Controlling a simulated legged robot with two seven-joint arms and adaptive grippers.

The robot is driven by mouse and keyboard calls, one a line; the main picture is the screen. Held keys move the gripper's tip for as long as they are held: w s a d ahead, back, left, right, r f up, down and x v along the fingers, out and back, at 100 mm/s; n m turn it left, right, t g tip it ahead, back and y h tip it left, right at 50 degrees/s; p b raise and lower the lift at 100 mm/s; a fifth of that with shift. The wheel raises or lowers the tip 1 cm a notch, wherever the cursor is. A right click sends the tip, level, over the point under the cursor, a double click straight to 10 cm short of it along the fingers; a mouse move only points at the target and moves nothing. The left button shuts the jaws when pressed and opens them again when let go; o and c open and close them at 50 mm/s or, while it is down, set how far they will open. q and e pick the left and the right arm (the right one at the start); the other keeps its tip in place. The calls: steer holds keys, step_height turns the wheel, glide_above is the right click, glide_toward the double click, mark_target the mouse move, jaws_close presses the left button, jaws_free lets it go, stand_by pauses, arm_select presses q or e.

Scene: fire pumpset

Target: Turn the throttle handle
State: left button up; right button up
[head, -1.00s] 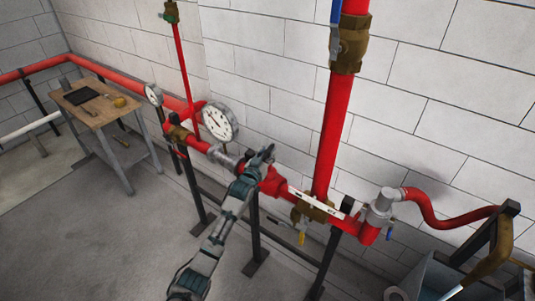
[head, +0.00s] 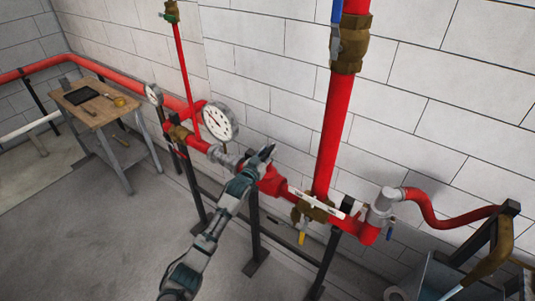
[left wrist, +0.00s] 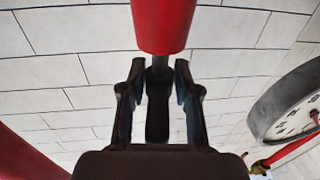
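My left gripper (head: 264,153) is at the red pipe, just above a red valve body (head: 270,186). In the left wrist view, its two fingers (left wrist: 160,70) stand apart. A dark handle-like bar (left wrist: 158,112) hangs between them on a thin stem below a red cylinder (left wrist: 163,25). Light gaps show between the bar and both fingers, so I see no grip on it. This bar seems to be the throttle handle; in the head view it is hidden or too small to tell. My right gripper is in neither view.
A round gauge (head: 220,122) stands close left of the gripper; it also shows in the wrist view (left wrist: 288,108). A vertical red pipe (head: 335,130) and a pale lever (head: 318,201) are to the right. A wooden table (head: 98,110) is at left. Floor in front is clear.

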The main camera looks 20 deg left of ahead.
arm_select(q)
steer(key=shift+s, duration=0.1)
steer(key=v, duration=1.1)
steer(key=shift+s, duration=0.35)
steer(key=shift+a+f, duration=0.1)
